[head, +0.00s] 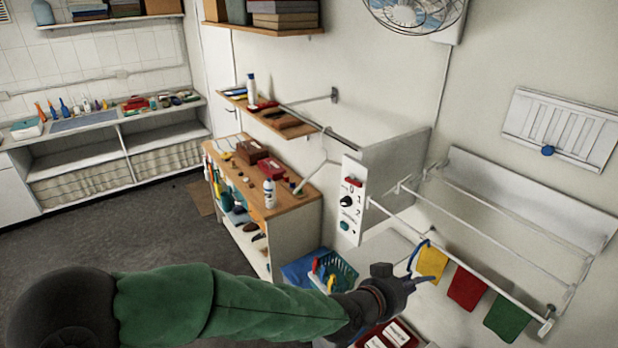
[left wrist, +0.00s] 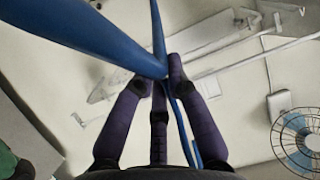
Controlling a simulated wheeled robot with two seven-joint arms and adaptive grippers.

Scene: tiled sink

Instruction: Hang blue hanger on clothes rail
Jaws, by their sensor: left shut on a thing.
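My left gripper (head: 412,283) reaches in from the left and is shut on the blue hanger (head: 411,262). In the left wrist view, the purple fingers (left wrist: 165,82) close around the hanger (left wrist: 85,38), whose blue bars run across the top left and down past the fingers. The white clothes rail (head: 392,217) is a wall rack with several bars at the right. The gripper and hanger appear beside its front bar, near the yellow cloth; whether the hanger touches the bar cannot be told. My right gripper is not in view.
Yellow (head: 431,264), red (head: 467,288) and green (head: 507,318) cloths hang along the front bar. A control panel (head: 351,200) stands left of the rack. A blue basket (head: 338,270) sits below. A fan (head: 410,14) is above, and a wooden workbench (head: 290,198) is left.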

